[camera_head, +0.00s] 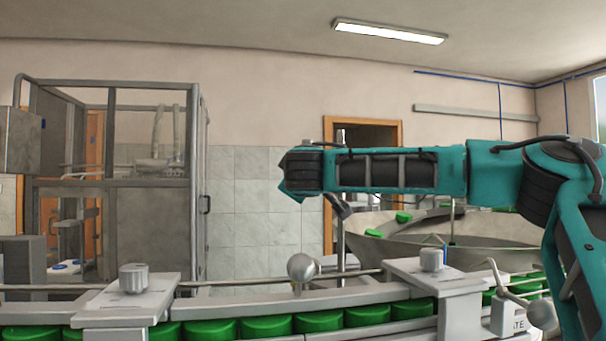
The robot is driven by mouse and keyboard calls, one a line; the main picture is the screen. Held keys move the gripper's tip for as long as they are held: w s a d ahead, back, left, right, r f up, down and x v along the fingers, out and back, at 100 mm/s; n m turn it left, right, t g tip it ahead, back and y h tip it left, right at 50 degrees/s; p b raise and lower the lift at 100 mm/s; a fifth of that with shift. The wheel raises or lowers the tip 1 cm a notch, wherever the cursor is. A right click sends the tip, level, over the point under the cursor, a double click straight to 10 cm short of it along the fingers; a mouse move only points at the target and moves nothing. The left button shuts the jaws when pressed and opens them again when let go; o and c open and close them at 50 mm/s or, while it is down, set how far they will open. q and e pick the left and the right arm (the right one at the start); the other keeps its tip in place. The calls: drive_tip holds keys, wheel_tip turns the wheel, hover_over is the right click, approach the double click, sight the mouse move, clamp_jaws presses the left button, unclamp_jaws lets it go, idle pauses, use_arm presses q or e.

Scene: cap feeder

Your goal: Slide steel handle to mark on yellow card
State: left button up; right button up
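A second steel lever with a ball end (541,316) is at the lower right, by a small grey box with partly hidden lettering. I cannot tell which of the two is the task's handle. No yellow card or mark is visible. My teal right arm reaches in from the right, with its wrist above the middle handle and apart from it. A dark piece under the wrist, seemingly my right gripper (342,207), is mostly hidden; its opening does not show. My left gripper is out of view.
Green caps (265,326) line the conveyor channel along the bottom. Two grey brackets with knobs (134,277) (431,259) span it either side of the middle handle. A large metal bowl (400,250) stands behind at right, a framed glass cabinet (112,225) at left.

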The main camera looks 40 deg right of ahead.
drive_tip(key=shift+c, duration=0.3)
clamp_jaws()
drive_tip(key=shift+r, duration=1.15)
drive_tip(key=shift+o, duration=0.3)
unclamp_jaws()
drive_tip(key=shift+f, duration=0.1)
drive_tip(key=b+v, duration=0.3)
drive_tip(key=v, duration=1)
